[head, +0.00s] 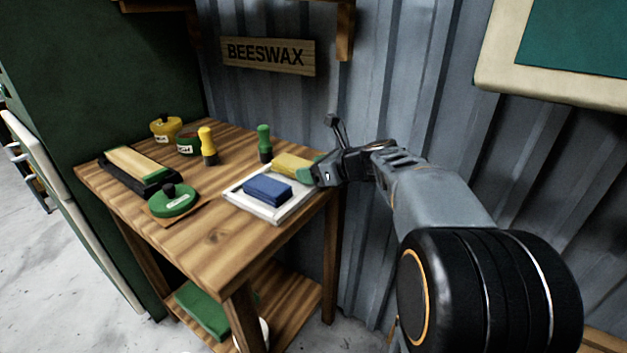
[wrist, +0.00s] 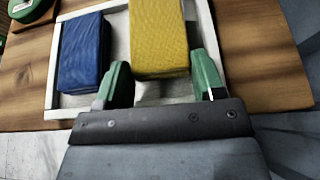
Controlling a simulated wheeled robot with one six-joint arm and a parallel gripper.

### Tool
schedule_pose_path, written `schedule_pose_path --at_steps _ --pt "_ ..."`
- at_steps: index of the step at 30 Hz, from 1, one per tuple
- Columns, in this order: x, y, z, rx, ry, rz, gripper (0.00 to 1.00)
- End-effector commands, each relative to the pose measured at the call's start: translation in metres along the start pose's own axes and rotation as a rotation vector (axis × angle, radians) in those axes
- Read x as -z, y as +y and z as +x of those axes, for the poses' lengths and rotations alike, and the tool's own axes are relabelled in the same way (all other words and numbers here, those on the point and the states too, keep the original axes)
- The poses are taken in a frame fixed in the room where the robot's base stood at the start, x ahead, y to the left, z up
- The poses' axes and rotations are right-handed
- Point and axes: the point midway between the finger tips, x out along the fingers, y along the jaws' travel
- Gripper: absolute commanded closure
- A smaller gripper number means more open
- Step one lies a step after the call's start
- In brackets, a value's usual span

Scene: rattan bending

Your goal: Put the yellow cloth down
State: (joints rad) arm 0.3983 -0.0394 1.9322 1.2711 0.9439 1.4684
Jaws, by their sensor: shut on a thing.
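The yellow cloth (head: 291,163) is a folded block over the far part of a white tray (head: 243,206) on the wooden table. My gripper (head: 311,174) reaches in from the right and is shut on the yellow cloth. In the wrist view the yellow cloth (wrist: 158,38) lies between the green fingers of my gripper (wrist: 160,84). I cannot tell whether the cloth touches the tray floor. A folded blue cloth (head: 267,190) lies in the tray beside it, and it also shows at left in the wrist view (wrist: 83,52).
A green-handled brush (head: 264,143) and a yellow-handled brush (head: 207,145) stand behind the tray. A green round lid (head: 172,201), a black-edged block (head: 138,172), a yellow pot (head: 165,129) and a green pot (head: 187,143) are at left. The table front (head: 215,237) is bare. A metal wall stands behind.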

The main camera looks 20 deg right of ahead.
Motion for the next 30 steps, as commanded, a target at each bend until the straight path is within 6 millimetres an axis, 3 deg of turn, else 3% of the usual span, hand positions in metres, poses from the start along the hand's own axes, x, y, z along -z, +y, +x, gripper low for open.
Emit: schedule_pose_path --at_steps 1,11,26,27,30 --pt "0.009 0.0 0.004 0.0 0.0 0.0 0.64" --pt "0.007 0.0 0.003 0.0 0.0 0.0 0.64" --pt "0.023 0.001 0.01 -0.003 0.01 0.003 0.64" --pt "0.023 0.001 0.01 -0.003 0.011 0.003 0.34" --pt "0.024 0.0 0.01 -0.004 0.012 0.004 0.27"
